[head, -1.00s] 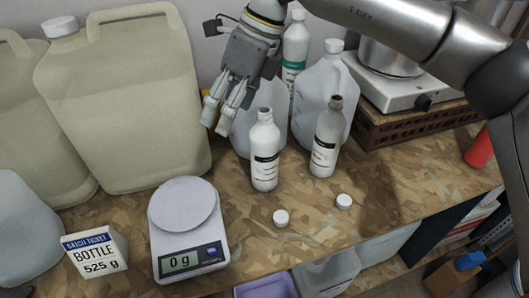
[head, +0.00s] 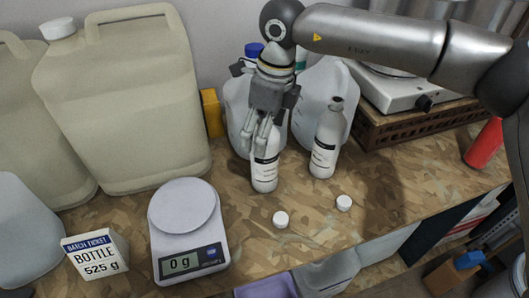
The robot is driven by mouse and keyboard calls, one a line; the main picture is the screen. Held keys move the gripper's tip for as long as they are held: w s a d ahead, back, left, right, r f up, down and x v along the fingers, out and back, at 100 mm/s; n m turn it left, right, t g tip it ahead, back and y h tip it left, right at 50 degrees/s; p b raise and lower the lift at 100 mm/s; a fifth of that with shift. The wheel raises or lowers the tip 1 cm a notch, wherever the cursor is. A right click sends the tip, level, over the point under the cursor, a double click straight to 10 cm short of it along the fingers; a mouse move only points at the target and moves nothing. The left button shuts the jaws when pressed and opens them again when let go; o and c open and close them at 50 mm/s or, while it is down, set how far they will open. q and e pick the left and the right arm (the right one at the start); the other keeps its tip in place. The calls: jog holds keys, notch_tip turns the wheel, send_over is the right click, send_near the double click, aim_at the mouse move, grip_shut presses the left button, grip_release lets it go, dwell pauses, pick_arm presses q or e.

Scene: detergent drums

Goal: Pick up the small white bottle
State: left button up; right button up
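A small white bottle (head: 264,175) with a black-and-white label stands upright on the patterned bench. A second, greyer bottle (head: 326,145) with a similar label and an open neck stands to its right. My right gripper (head: 262,148) points down at the left bottle, its fingers over the upper part and hiding the neck. I cannot tell whether the fingers have closed on it or are only in front of it. My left gripper is not in view.
Two loose white caps (head: 281,219) (head: 344,202) lie in front. A scale (head: 184,212) reading 0 g and a ticket (head: 96,254) reading BOTTLE 525 g stand left. Large beige drums (head: 125,100) and translucent jugs (head: 330,85) crowd the back. A hotplate (head: 395,92) is at right.

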jog(key=shift+a+f, duration=0.2)
jog(key=shift+f, duration=0.6)
jog(key=shift+w+r, duration=0.1)
grip_shut()
